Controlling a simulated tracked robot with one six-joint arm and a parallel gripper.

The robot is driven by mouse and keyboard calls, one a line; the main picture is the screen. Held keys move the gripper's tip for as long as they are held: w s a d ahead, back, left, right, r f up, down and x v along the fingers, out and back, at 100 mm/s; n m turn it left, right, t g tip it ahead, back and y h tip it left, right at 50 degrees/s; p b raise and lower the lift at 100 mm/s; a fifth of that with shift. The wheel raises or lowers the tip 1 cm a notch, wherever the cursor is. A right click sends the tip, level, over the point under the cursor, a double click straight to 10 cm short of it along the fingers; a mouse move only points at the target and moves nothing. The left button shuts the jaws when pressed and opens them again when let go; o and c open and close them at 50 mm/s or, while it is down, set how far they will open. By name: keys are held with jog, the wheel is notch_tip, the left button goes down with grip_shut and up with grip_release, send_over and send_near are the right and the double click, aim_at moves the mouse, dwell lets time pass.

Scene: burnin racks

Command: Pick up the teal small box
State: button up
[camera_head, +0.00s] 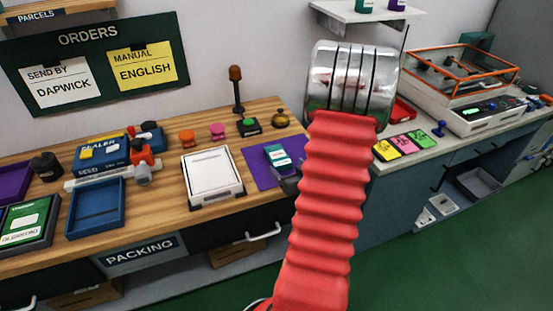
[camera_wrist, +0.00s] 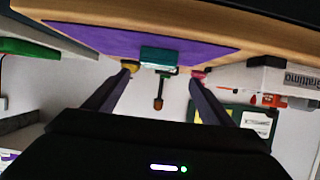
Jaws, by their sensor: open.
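A small teal box (camera_head: 277,155) with a white label lies on the purple mat (camera_head: 256,172) at the right end of the wooden bench. In the wrist view, which is upside down, the teal box (camera_wrist: 160,55) shows ahead between the fingers. My gripper (camera_wrist: 160,80) is open and empty, one finger to each side of the box in the picture. Contact with the box does not show. In the head view, my red arm hides most of my gripper; a dark part shows beside the mat. Another teal box (camera_head: 365,5) stands on the wall shelf, cut off by the frame.
Behind the mat stand a gold bell (camera_head: 281,119), a green button (camera_head: 249,125) and a lamp post (camera_head: 238,90). A white scale-like device (camera_head: 211,177) sits left of the mat. A purple box (camera_head: 397,5) shares the shelf. Colored cards (camera_head: 405,145) lie on the right counter.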

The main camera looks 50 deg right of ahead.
aim_at(278, 156)
jog(key=x, duration=0.6)
jog(key=shift+w+d+f, duration=0.15)
jog(key=shift+w+f, duration=0.05)
jog(key=shift+w, duration=0.1)
jog(key=shift+w+d, duration=0.15)
jog(key=shift+d+x, duration=0.2)
jog(key=shift+x, duration=2.35)
jog(key=shift+r, duration=0.2)
jog(key=shift+c, duration=0.7)
jog(key=c, duration=1.1)
